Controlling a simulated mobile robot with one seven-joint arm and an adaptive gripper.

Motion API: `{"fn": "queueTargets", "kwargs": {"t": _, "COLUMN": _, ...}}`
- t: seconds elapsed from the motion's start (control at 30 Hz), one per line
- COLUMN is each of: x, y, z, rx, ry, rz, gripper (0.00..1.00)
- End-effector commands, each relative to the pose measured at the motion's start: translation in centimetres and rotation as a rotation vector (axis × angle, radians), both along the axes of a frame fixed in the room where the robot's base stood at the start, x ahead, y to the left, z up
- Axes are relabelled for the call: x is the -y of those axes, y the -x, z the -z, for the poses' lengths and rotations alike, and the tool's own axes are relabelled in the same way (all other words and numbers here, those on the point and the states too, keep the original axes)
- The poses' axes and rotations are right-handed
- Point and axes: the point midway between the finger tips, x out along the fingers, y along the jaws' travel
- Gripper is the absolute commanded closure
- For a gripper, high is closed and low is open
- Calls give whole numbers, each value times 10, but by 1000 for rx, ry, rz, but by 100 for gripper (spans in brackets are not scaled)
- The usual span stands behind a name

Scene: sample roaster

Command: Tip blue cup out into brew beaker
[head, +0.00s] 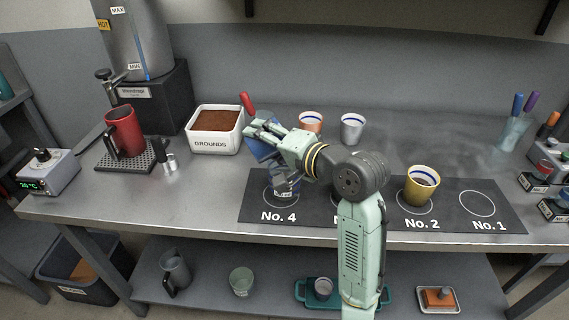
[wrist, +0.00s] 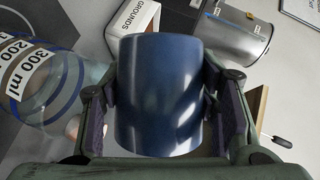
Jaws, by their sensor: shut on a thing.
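My gripper (head: 268,136) is shut on the blue cup (head: 260,150), with one finger on each side of it in the wrist view (wrist: 160,95). The cup is held above the mat and looks tilted in the head view. Its mouth and contents are hidden. The brew beaker (head: 286,184) is clear glass and stands on the No. 4 spot, just below the cup and partly hidden by my gripper. In the wrist view the beaker (wrist: 50,88) shows its 300 ml and 200 ml marks, to the left of the cup.
A white grounds tub (head: 214,143) with a red-handled scoop stands behind left. An orange cup (head: 311,122) and a white cup (head: 352,129) stand behind. A yellow cup (head: 421,186) is on No. 2. No. 1 (head: 483,204) is empty. A red jug (head: 124,131) stands left.

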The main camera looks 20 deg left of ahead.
Motion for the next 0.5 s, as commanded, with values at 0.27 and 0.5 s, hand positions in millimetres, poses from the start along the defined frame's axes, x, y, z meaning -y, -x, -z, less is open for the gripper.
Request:
{"fn": "queueTargets", "kwargs": {"t": 0.27, "x": -5, "y": 5, "z": -11, "rx": 319, "ry": 306, "rz": -2, "gripper": 85}}
{"fn": "queueTargets", "kwargs": {"t": 0.5, "x": -22, "y": 22, "z": 20, "rx": 574, "ry": 553, "rz": -1, "gripper": 85}}
